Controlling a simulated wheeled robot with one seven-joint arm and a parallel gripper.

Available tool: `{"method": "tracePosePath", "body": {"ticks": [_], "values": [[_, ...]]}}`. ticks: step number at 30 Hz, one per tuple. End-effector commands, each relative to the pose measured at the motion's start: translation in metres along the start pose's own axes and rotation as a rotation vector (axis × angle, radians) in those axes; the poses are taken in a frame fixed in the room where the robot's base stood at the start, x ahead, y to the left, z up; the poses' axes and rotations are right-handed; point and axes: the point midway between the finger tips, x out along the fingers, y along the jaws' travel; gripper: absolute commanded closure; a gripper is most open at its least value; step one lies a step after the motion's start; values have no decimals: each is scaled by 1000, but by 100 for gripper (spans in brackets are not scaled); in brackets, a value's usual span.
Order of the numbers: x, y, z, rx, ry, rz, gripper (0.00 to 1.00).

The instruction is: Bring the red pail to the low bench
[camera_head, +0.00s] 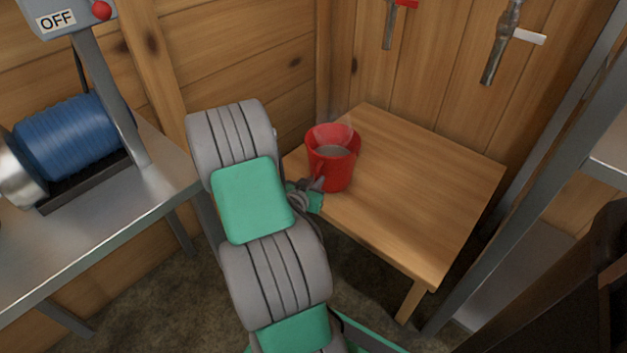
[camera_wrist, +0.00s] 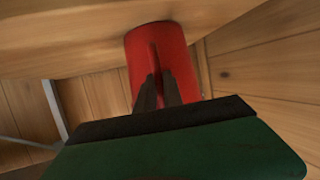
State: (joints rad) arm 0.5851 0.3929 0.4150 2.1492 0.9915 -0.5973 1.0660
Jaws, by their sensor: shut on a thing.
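The red pail (camera_head: 340,172) is upright at the left back corner of the low wooden bench (camera_head: 430,200) in the head view. It holds a greyish liquid, and faint steam shows above it. My gripper (camera_head: 315,184) is at the pail's near left side, shut on its handle. In the wrist view the dark fingers of my gripper (camera_wrist: 162,88) close on the handle of the red pail (camera_wrist: 178,50). The wooden surface beside it fills the top of that view.
A metal table (camera_head: 130,190) with a blue motor (camera_head: 70,137) and an OFF switch box (camera_head: 62,15) stands at left. Two valves (camera_head: 500,45) (camera_head: 391,22) hang on the back wall. A metal shelf frame (camera_head: 490,200) stands at right. The bench's middle and right are clear.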

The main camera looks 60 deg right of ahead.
Motion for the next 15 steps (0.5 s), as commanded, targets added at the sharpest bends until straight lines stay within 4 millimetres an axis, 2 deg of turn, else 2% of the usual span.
{"method": "tracePosePath", "body": {"ticks": [6, 13, 14, 15], "values": [[-4, 15, 3, 1, -3, 5, 100], [-4, 16, 3, 0, -3, 3, 100], [-4, 16, 3, 0, -3, 3, 88], [-4, 16, 3, 0, -3, 3, 84]]}}
